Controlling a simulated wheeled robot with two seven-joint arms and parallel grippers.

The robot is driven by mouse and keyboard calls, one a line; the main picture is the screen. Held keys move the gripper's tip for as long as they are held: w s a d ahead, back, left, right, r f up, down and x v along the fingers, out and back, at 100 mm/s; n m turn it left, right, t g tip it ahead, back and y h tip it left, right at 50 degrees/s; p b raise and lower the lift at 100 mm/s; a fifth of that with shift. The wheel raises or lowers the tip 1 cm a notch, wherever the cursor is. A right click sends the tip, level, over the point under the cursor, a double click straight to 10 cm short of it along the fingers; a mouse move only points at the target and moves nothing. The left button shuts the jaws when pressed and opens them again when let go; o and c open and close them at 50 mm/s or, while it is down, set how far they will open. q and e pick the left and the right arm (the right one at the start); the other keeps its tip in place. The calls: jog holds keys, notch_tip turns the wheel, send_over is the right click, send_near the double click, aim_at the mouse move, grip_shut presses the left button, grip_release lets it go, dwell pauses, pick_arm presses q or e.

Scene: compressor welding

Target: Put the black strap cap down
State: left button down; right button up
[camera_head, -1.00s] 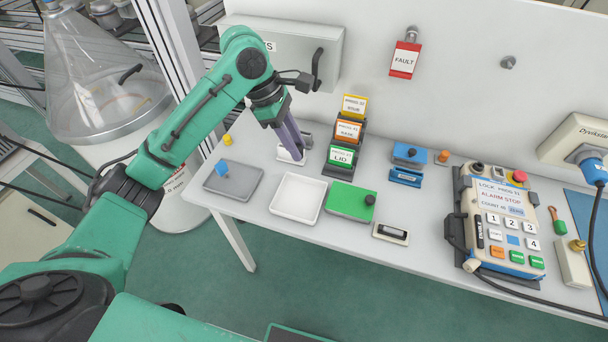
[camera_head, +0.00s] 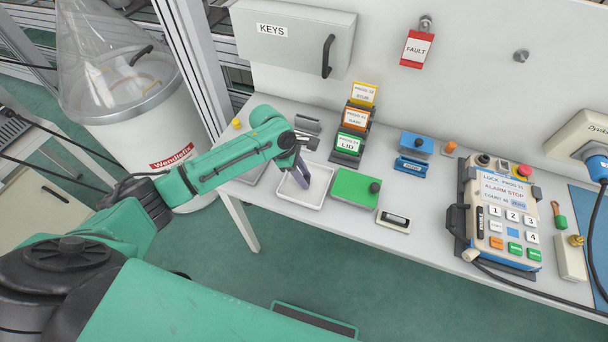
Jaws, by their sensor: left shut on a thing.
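My left gripper (camera_head: 297,172) points down over the shallow white tray (camera_head: 302,197), its grey-violet fingers at the tray's inner back part. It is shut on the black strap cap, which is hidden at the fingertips. I cannot tell whether the cap touches the tray floor. The visible part of the tray looks empty. My right gripper is not in view.
Right of the tray lies a green plate (camera_head: 351,190) with a black knob (camera_head: 375,187). A labelled card rack (camera_head: 352,140) stands behind. A grey plate (camera_head: 254,174) lies left, partly behind my arm. A control pendant (camera_head: 505,215) sits right.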

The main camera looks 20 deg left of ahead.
pick_arm(q)
jog(key=c, duration=0.6)
grip_release()
jog(key=b+v, duration=0.1)
jog(key=v, duration=1.1)
